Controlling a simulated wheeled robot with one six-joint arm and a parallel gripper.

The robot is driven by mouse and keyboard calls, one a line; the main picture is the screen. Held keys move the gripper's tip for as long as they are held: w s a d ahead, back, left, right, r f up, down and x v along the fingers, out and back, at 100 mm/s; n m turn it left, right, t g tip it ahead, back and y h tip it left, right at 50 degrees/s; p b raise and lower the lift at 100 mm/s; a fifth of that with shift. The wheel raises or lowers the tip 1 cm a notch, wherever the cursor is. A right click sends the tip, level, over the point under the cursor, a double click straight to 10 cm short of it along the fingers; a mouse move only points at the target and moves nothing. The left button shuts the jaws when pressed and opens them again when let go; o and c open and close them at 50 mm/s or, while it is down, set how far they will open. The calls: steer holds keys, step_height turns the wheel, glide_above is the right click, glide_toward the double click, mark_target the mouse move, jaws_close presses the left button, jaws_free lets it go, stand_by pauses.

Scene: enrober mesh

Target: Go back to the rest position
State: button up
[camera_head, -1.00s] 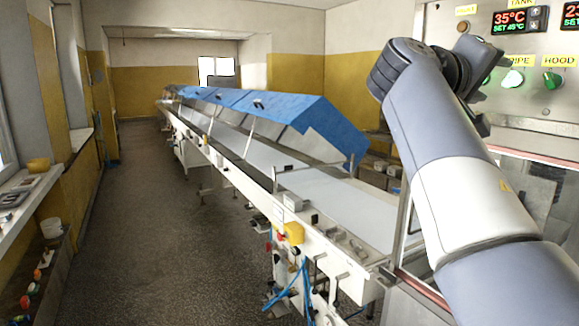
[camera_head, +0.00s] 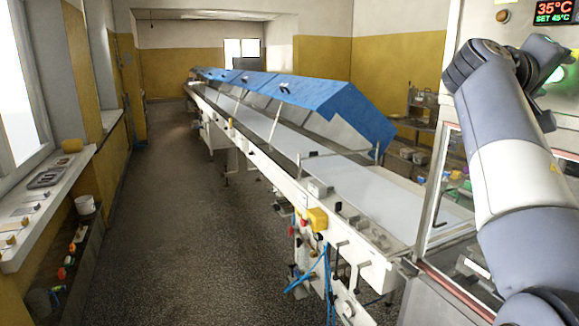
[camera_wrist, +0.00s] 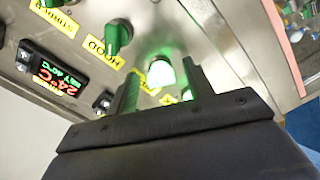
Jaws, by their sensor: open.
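My arm comes in from the lower right in the head view and bends at the top, near the control panel (camera_head: 480,20). My gripper (camera_wrist: 162,85) shows its two dark fingers apart in the wrist view, with a brightly lit green knob (camera_wrist: 160,71) seen between them. I cannot tell whether the fingers touch the knob. Nothing is visibly held. Another green knob (camera_wrist: 118,37) with a yellow HOOD label stands to the left.
A temperature display (camera_wrist: 55,75) is on the panel. A long conveyor line (camera_head: 370,205) with blue hoods (camera_head: 330,98) runs away to the back. A window sill (camera_head: 45,195) lines the left. The floor (camera_head: 170,220) between is clear.

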steer(key=s+a+n+p, duration=0.3)
steer(key=a+n+p, duration=0.4)
steer(key=n, duration=0.5)
steer(key=shift+s+a+r, duration=0.25)
steer(key=shift+a, duration=0.4)
stand_by(1.4)
steer(key=shift+f, duration=0.1)
